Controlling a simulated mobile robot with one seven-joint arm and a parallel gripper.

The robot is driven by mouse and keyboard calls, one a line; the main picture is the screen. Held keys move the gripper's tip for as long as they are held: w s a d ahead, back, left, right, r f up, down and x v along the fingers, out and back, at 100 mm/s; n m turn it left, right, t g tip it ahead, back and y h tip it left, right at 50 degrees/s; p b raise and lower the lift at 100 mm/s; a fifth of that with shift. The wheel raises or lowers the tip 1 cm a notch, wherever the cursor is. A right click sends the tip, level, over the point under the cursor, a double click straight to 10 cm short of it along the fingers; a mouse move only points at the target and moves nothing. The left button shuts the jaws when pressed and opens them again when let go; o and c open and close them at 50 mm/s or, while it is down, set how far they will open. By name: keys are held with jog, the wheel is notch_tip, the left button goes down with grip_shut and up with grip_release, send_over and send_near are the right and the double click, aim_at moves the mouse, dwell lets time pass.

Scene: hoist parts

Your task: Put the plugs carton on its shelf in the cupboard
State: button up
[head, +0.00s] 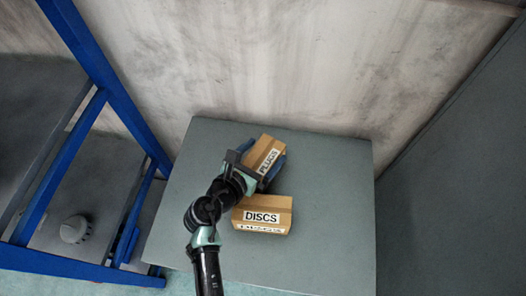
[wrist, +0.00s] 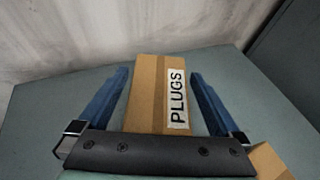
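The plugs carton (head: 266,150) is a brown box with a white PLUGS label, standing on the grey table top (head: 330,200). It also shows in the wrist view (wrist: 150,95), between the two blue fingers. My gripper (head: 264,168) is open around the carton, with a gap visible on each side in the wrist view (wrist: 160,90). The right gap looks narrow near the label. The discs carton (head: 262,214) stands just in front of it on the same top; a corner shows in the wrist view (wrist: 268,162). I see no cupboard shelf that I can identify.
A blue frame rack (head: 105,75) stands at the left, with a grey round part (head: 75,229) on its lower level. A stained wall (head: 270,60) rises behind the table. A tall grey panel (head: 460,190) stands at the right. The table's right half is clear.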

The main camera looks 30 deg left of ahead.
jog(key=shift+r, duration=0.15)
jog(key=shift+s+r, duration=0.15)
jog(key=shift+s, duration=0.2)
jog(key=p+v, duration=0.1)
jog(key=v, duration=1)
jog(key=shift+s+p, duration=0.15)
jog(key=shift+p, duration=0.15)
